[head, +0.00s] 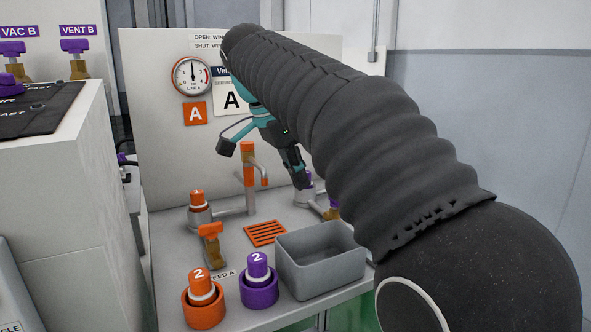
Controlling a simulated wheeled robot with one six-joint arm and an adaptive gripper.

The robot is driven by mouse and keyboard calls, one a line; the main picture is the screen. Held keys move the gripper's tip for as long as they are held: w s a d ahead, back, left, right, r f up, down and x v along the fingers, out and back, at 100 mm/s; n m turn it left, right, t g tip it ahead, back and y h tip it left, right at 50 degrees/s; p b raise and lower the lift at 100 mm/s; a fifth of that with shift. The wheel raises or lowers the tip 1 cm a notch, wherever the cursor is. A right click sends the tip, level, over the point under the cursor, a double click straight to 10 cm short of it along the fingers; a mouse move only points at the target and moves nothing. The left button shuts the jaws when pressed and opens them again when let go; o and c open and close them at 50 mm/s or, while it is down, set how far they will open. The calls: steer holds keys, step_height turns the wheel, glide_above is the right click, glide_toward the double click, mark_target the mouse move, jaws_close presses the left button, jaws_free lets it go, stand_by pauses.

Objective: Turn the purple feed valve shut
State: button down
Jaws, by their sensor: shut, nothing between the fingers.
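A purple-handled valve with a brass body (332,209), likely the purple feed valve, stands on the bench right of centre. My arm covers its right side, so its handle's direction cannot be told. My gripper (300,184) is shut and empty, pointing down, above and left of this valve in the picture. Its tips are beside a grey fitting with a purple cap (308,181) behind the valve. I cannot tell whether they touch it.
An orange feed valve (210,242), an orange-topped spout (248,172) and a grey bin (318,268) share the bench. Orange (203,307) and purple (259,291) holders with bottles marked 2 stand in front. A gauge (192,76) is on the back panel.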

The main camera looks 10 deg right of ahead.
steer(key=b+x, duration=0.1)
steer(key=x, duration=0.5)
steer(key=shift+d+f, duration=0.1)
steer(key=shift+d, duration=0.15)
steer(key=shift+w+d, duration=0.15)
steer(key=shift+d, duration=0.4)
steer(key=shift+w+d, duration=0.2)
steer(key=shift+d, duration=0.35)
steer(key=shift+w+d, duration=0.2)
steer(key=shift+d, duration=0.35)
steer(key=shift+a, duration=0.1)
